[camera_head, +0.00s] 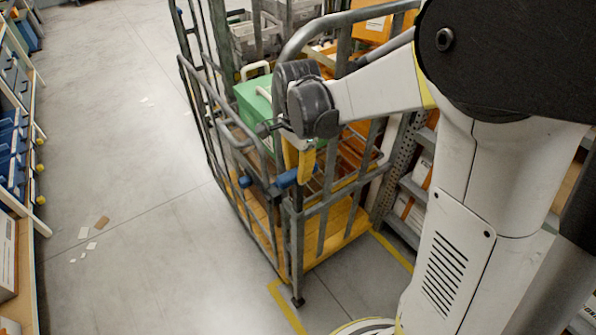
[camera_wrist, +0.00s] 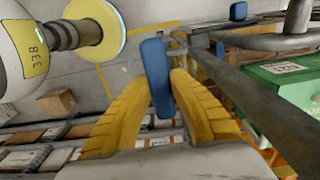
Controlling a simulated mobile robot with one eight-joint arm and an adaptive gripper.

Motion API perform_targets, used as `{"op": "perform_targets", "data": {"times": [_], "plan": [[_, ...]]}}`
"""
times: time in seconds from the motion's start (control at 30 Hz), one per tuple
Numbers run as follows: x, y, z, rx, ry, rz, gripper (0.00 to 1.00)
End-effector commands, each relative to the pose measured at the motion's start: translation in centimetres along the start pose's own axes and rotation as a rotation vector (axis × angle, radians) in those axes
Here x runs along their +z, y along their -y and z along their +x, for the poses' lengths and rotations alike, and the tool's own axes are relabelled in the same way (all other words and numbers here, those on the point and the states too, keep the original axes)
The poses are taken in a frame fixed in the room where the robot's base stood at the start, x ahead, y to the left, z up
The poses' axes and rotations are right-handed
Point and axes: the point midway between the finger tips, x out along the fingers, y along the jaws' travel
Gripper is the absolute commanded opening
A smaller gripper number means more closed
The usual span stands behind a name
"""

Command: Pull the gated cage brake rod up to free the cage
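The cage (camera_head: 297,235) is a grey tubular-steel roll cage with a yellow base, standing on the floor in the middle. A blue grip (camera_head: 287,179), apparently on the brake rod, sits at its near corner. In the wrist view this blue grip (camera_wrist: 156,68) lies between my yellow fingertips. My gripper (camera_head: 303,168) comes from above at the cage's near corner; in the wrist view its fingers (camera_wrist: 161,78) close in on both sides of the grip and appear to touch it. The rod's lower part is hidden.
A second blue grip (camera_head: 245,181) is on the cage's left side. A green box (camera_head: 255,100) and an orange box are in the cage. Shelving (camera_head: 407,205) stands close on the right, and a rack with blue bins (camera_head: 14,140) on the left. The floor between is open, with paper scraps.

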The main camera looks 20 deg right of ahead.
Motion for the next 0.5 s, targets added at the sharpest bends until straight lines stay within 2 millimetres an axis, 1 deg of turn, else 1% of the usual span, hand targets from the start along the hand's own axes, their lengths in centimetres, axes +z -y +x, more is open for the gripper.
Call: {"op": "perform_targets", "data": {"times": [0.03,0.07,0.1,0.37,0.43,0.5], "plan": [[0.0,0.1,-0.1,-0.001,-0.001,0.0,0.37],[0.0,0.1,-0.1,-0.001,-0.001,0.0,0.46],[0.0,0.1,-0.1,-0.001,-0.001,0.0,0.49],[0.0,0.0,-0.1,0.0,0.0,0.0,0.49],[0.0,0.0,-0.4,0.0,0.0,0.0,0.49],[0.0,0.0,-1.1,0.0,0.0,0.0,0.49]]}}
